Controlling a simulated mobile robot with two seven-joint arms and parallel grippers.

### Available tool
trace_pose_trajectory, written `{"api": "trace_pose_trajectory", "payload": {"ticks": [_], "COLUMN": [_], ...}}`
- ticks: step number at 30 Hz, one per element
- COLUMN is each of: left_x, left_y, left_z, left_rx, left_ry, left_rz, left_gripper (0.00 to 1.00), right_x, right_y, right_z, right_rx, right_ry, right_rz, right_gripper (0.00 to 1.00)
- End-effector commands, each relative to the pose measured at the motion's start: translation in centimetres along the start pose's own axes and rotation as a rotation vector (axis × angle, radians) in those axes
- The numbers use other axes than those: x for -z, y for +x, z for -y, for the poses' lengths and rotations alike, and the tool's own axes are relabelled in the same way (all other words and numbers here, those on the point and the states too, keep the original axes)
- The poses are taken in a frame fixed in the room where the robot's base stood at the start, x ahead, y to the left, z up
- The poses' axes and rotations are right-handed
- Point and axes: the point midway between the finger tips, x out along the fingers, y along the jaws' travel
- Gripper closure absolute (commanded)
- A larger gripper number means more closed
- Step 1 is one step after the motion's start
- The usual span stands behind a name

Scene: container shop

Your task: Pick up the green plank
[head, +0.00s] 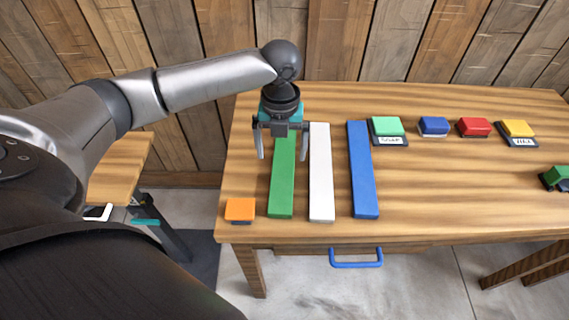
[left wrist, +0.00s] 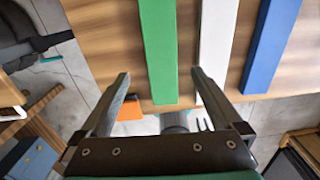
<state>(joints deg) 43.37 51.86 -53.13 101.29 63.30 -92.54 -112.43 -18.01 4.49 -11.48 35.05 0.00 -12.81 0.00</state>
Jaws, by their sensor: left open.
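The green plank (head: 281,190) lies flat on the wooden table, the leftmost of three long planks, with a white plank (head: 320,190) and a blue plank (head: 363,185) to its right. My left gripper (head: 282,152) points down over the green plank's far part and hides some of it. Its fingers are apart, one on each side of the plank, with nothing held. In the left wrist view the green plank (left wrist: 159,45) runs between the open fingers (left wrist: 160,76). I cannot tell the exact height of the fingertips. My right gripper is not in view.
An orange block (head: 240,208) sits left of the green plank's near end. Green (head: 387,126), blue (head: 433,125), red (head: 474,127) and yellow (head: 516,128) blocks line the back right. A blue handle (head: 356,258) is below the front edge.

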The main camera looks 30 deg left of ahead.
Motion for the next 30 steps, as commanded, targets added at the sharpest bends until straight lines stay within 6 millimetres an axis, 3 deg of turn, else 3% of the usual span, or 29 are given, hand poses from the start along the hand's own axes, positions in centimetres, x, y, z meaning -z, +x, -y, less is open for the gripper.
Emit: {"api": "trace_pose_trajectory", "payload": {"ticks": [3,10,21,27,30], "left_x": [0.1,0.0,0.2,0.1,0.1], "left_y": [1.9,3.0,7.8,7.8,7.8], "left_z": [0.1,0.1,0.2,0.2,0.2], "left_rx": [0.001,0.0,0.0,0.001,0.001], "left_ry": [0.0,0.0,0.0,0.0,0.0], "left_rz": [-0.002,0.001,0.0,0.001,0.001], "left_gripper": [0.0,0.0,0.0,0.0,0.09], "right_x": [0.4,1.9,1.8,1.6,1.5], "right_y": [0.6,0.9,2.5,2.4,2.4], "right_z": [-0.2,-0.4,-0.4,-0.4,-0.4], "right_rx": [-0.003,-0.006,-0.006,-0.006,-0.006], "right_ry": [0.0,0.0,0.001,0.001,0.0], "right_rz": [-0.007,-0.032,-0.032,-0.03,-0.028], "right_gripper": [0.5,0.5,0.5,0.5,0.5]}}
